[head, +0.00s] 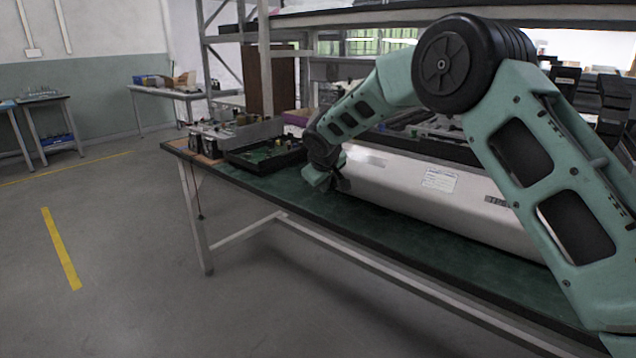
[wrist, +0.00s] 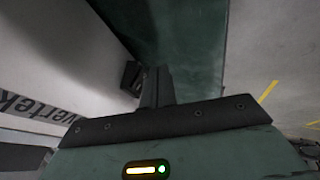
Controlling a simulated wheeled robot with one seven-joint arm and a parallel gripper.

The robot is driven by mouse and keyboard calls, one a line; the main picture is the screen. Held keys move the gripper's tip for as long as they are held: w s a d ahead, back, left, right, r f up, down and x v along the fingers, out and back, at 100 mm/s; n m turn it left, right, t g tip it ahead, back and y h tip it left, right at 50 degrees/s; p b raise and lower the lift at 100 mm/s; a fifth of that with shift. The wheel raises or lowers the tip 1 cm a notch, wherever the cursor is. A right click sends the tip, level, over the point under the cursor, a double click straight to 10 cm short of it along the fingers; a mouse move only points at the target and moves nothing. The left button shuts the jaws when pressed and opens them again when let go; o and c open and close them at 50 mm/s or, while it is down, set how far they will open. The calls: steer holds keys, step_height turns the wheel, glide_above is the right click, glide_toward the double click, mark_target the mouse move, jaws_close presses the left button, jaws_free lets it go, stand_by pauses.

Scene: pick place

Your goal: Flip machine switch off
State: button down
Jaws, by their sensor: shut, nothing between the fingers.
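The machine (head: 420,185) is a long pale box lying on the green table; its side with dark lettering also fills the left of the wrist view (wrist: 50,60). A small black block (wrist: 131,75) on the machine's edge looks like the switch; its on or off position cannot be told. My gripper (head: 338,184) is at the machine's left end, low over the table. In the wrist view its dark fingers (wrist: 157,86) are together and empty, right beside the black block. Whether they touch it cannot be told. In the head view the switch is hidden behind my gripper.
The green table (head: 290,195) has a bare front strip and an open front edge. A black tray with a circuit board (head: 265,157) and metal equipment (head: 235,133) stand left of my gripper. A shelf frame rises behind. The floor at left is clear, with a yellow line (head: 60,248).

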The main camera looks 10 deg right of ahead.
steer(key=shift+w+d+f, duration=0.1)
steer(key=shift+w+d, duration=0.25)
steer(key=shift+d, duration=0.05)
steer(key=shift+f, duration=0.1)
steer(key=f+b, duration=0.1)
steer(key=b, duration=0.2)
steer(key=shift+w+d+t+h, duration=0.1)
steer(key=shift+t+h, duration=0.2)
steer(key=shift+r+p, duration=0.4)
steer(key=shift+r, duration=0.15)
steer(key=shift+d+r+p, duration=0.1)
steer(key=shift+r+p, duration=0.55)
steer(key=shift+r, duration=0.1)
